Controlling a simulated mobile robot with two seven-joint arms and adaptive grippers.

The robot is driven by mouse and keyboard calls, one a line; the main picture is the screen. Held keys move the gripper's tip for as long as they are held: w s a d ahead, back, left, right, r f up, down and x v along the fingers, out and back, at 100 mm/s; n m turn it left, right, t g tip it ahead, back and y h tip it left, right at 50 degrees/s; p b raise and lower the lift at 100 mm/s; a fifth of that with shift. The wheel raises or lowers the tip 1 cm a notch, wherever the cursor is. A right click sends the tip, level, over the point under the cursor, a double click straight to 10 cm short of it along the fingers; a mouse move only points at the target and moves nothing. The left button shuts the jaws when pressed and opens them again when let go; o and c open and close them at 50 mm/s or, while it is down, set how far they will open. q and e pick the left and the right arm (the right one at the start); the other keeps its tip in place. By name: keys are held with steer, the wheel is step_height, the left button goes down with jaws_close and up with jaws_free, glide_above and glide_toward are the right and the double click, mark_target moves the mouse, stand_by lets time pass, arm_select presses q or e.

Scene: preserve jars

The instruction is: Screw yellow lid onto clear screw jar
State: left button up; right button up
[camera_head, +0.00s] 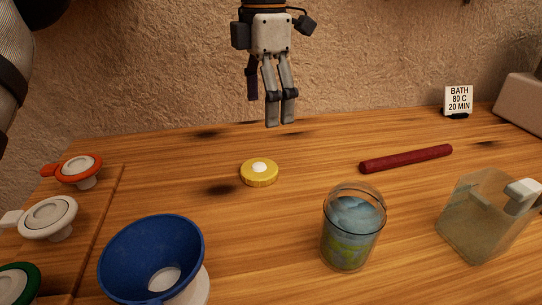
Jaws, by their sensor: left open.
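The yellow lid (259,177) is a flat round disc with a white centre. It lies on the table, left of the middle of the head view. The clear screw jar (352,228) stands upright to the right of the lid and nearer to me. Its top has no lid on it, and bluish and yellow-green contents show through the wall. My left gripper (281,124) hangs fingers down in the air above and beyond the lid, apart from it. It is open and empty, with its fingertips not far apart. My right gripper is not in view.
A blue funnel (150,250) stands at the front left. A dark red rod (406,158) and a clear jug (480,215) are at the right. A sign (458,99) stands behind.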

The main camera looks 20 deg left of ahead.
arm_select(q)
glide_above(262, 167)
steer(key=f, duration=0.6)
steer(key=shift+w+d+f, duration=0.1)
steer(key=shift+w+f, duration=0.15)
steer(key=shift+f, duration=0.15)
step_height(262, 167, down, 5)
steer(key=shift+s+f, duration=0.1)
steer(key=shift+s, duration=0.05)
steer(key=c, duration=1.1)
